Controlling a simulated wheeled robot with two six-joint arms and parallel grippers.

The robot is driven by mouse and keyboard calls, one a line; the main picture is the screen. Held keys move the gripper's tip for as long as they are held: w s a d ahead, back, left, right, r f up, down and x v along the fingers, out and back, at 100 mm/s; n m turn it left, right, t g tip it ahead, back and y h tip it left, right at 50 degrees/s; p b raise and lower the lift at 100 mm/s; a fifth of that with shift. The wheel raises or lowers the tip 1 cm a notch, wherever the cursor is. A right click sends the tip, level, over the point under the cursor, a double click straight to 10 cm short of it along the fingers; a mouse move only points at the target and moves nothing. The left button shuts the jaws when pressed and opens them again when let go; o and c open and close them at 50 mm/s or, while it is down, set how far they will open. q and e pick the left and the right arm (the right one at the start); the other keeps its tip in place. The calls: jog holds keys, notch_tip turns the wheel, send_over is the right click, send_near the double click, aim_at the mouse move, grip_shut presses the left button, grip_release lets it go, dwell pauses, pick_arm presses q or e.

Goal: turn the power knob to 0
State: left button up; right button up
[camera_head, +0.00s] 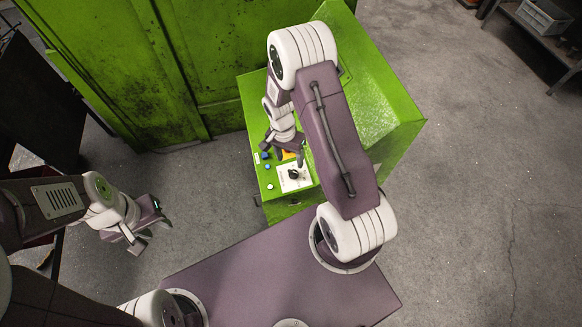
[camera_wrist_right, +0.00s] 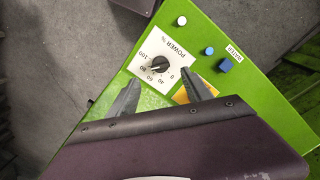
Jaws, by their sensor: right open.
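The black power knob (camera_wrist_right: 160,64) sits on a white plate (camera_wrist_right: 177,50) marked "POWER %" on the green control panel. Its scale numbers run around one side. I cannot tell which number the knob points to. The knob also shows in the head view (camera_head: 294,174). My right gripper (camera_wrist_right: 161,77) is open, its two dark fingers pointing toward the plate on either side of the knob's line, apart from the knob. In the head view my right gripper (camera_head: 283,153) is over the panel, just behind the knob. My left gripper (camera_head: 152,229) looks open and empty at the left, away from the panel.
A blue square button (camera_wrist_right: 225,65), a small blue round button (camera_wrist_right: 209,51) and a white button (camera_wrist_right: 182,20) are on the panel beside the plate. A yellow patch (camera_wrist_right: 182,96) lies partly behind a right finger. A green cabinet (camera_head: 200,60) stands behind; grey floor is open at right.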

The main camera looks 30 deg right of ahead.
aim_at(293, 172)
jog(key=f, duration=0.7)
jog(key=shift+s+d+f+p, duration=0.2)
jog(key=shift+s+d+p, duration=0.1)
jog(key=shift+d+p, duration=0.05)
grip_shut()
